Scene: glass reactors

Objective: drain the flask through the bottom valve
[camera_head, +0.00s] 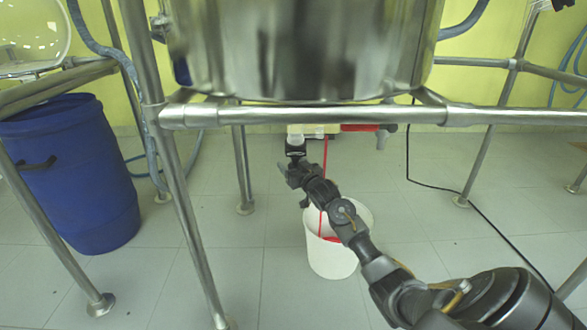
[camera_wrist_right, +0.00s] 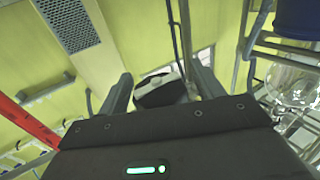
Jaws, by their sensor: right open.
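A large shiny steel vessel (camera_head: 300,50) hangs in the frame at the top of the head view; no flask shows inside it. Below it is a pale valve body (camera_head: 308,130) with a red part (camera_head: 360,128) to its right. A thin red stream (camera_head: 324,160) falls from there into a white bucket (camera_head: 331,262) on the floor, partly hidden by my right arm. My right gripper (camera_head: 295,160) is open just below the valve's left end. In the wrist view a dark knob-like piece with a pale top (camera_wrist_right: 160,90) lies between its fingers (camera_wrist_right: 162,88); contact is unclear. My left gripper is out of view.
A steel rail (camera_head: 350,117) crosses in front of the valve, with frame legs (camera_head: 180,200) to the left. A blue drum (camera_head: 70,170) stands at the left. A black cable (camera_head: 450,190) runs across the floor at the right. A clear glass vessel (camera_head: 30,35) is at upper left.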

